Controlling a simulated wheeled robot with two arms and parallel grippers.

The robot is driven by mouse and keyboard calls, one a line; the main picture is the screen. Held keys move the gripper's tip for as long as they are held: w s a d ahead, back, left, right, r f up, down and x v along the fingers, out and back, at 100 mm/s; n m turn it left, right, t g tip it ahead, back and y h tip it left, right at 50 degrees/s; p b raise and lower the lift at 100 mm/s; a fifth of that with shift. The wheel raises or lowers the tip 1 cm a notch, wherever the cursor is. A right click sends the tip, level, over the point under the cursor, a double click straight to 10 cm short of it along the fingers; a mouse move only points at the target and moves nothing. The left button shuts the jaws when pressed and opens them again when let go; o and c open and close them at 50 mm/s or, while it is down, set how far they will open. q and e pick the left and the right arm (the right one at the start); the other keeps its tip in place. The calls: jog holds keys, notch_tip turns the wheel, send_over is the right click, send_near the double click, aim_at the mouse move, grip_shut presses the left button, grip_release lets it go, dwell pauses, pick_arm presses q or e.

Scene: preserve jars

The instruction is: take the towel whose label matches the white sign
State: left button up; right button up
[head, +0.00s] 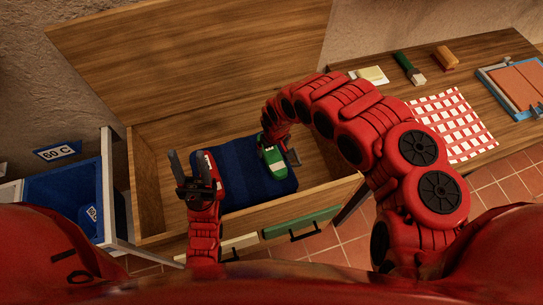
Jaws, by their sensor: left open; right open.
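A white sign (57,152) with a blue border reads "60 C" above a blue-lined bin (62,190) at the left. A small blue item (92,213) with light markings lies in the bin; its markings are too small to read. A folded dark blue towel (240,180) lies in the open wooden chest; no label on it is readable. My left gripper (190,168) is open and empty, fingers up, at the towel's left side. My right gripper (292,156) is open at the towel's right side, beside a green and white object (272,160); its fingers are partly hidden.
A red and white object (213,166) is partly behind my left gripper. The chest's lid (190,55) stands open behind. Green (302,222) and pale (240,245) panels with dark handles are at its front. The right table holds a checked cloth (450,125), small items and a tray (515,90).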

aim_at(272, 153)
jog(key=f, duration=0.2)
jog(key=w+f, duration=0.1)
jog(key=f, duration=0.1)
jog(key=shift+a, duration=0.15)
jog(key=shift+w+f, duration=0.15)
jog(key=shift+f, duration=0.35)
jog(key=c, duration=1.2)
jog(key=shift+r, duration=0.1)
